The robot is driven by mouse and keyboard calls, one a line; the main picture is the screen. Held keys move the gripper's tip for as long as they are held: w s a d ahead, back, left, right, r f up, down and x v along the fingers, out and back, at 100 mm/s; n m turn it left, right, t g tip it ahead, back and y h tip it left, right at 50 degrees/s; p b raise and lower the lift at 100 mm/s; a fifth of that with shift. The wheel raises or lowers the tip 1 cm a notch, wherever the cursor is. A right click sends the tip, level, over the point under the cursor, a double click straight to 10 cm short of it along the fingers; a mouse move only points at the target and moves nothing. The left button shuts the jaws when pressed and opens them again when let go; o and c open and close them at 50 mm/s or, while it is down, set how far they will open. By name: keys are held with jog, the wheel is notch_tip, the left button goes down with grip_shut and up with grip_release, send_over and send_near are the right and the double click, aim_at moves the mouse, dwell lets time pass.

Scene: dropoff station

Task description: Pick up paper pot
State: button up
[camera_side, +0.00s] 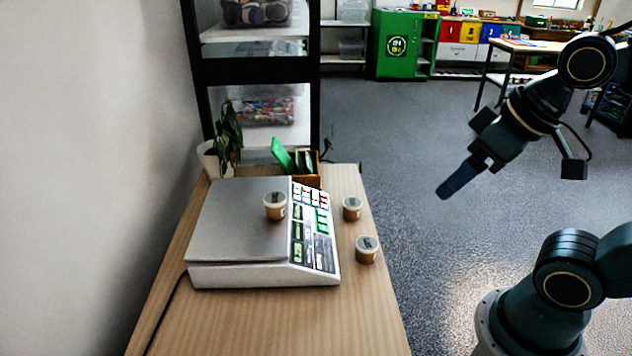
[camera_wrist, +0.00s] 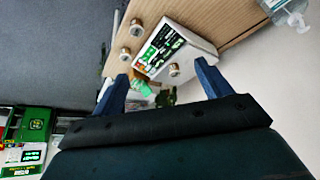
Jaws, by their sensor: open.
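Three small brown paper pots with dark-marked tops are in view. One pot (camera_side: 275,206) stands on the scale's plate. A second pot (camera_side: 352,208) and a nearer third pot (camera_side: 367,249) stand on the table right of the scale. In the wrist view the scale pot (camera_wrist: 174,70) shows between the fingers, and the table pots (camera_wrist: 125,54) (camera_wrist: 136,27) show toward the upper left. My gripper (camera_side: 441,193) is in the air right of the table, apart from every pot. In the wrist view my gripper (camera_wrist: 161,68) is open with its blue fingers wide apart and empty.
A white scale (camera_side: 235,272) with a keypad covers much of the wooden table (camera_side: 270,325). Behind it are a potted plant (camera_side: 229,130) and a box with green items (camera_side: 297,160). A black shelf rack (camera_side: 255,70) stands beyond. A clear bottle (camera_wrist: 288,12) shows in the wrist view.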

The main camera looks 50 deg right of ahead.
jog(key=shift+w+r, duration=0.1)
jog(key=w+a+r+n+g, duration=0.1)
jog(key=w+r+n, duration=0.35)
jog(key=w, duration=0.65)
jog(key=n+g+y, duration=0.2)
jog(key=n+g, duration=0.3)
jog(key=n, duration=0.8)
send_over(275, 197)
jog(key=d, duration=0.2)
notch_tip(275, 197, down, 16)
jog(key=shift+f+n, duration=0.2)
jog(key=shift+n, duration=0.05)
jog(key=shift+a+f, duration=0.2)
jog(key=shift+f, duration=1.2)
jog(key=shift+a+f, duration=0.25)
jog(key=shift+f, duration=1.2)
jog(key=shift+a+f, duration=0.2)
jog(key=shift+f, duration=1.2)
jog(key=shift+f, duration=0.1)
